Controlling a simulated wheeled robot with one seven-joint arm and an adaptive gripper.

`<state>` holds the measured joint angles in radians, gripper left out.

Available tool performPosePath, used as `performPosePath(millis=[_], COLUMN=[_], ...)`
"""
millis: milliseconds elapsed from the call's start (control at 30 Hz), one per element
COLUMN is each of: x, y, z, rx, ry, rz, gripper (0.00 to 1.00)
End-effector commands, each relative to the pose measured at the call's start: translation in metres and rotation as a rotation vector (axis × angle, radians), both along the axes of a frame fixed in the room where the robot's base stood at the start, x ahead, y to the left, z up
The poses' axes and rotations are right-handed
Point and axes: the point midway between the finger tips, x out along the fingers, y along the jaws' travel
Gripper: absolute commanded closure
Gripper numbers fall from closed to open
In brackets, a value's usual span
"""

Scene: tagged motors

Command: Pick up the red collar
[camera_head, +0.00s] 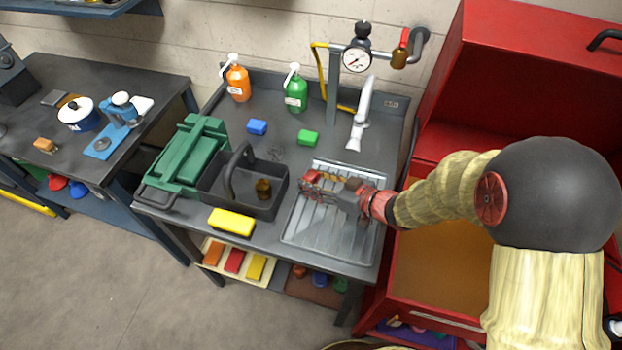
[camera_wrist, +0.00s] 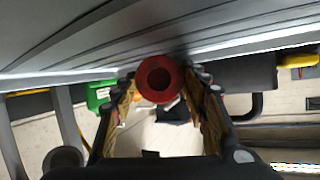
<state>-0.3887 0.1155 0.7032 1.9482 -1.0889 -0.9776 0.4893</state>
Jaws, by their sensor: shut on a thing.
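The red collar (camera_wrist: 160,79) is a short ring with a dark round hole, held between the two fingertips in the wrist view. In the head view the red collar (camera_head: 310,178) shows small at the tip of my gripper (camera_head: 322,187), partly covered by the fingers. My gripper (camera_wrist: 163,84) is shut on the collar, one finger on each side. It is low over the upper left part of the grey ribbed drainboard (camera_head: 313,240). I cannot tell whether the collar touches the board.
A dark caddy (camera_head: 262,208) with an upright handle stands just left of the drainboard.

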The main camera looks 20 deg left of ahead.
Motion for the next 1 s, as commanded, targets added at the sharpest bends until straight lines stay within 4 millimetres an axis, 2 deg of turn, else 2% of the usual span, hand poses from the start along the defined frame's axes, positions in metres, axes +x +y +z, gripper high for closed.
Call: performPosePath(millis=[367,633,867,1000], x=[0.0,0.001,0.001,-0.014], y=[0.0,0.0,0.0,-0.009], z=[0.001,0.005,0.032,0.057], rx=[0.001,0.001,0.001,0.002], ry=[-0.001,-0.002,-0.004,-0.003], rz=[0.0,0.001,0.0,-0.001], gripper=[0.98,0.98,0.98,0.98])
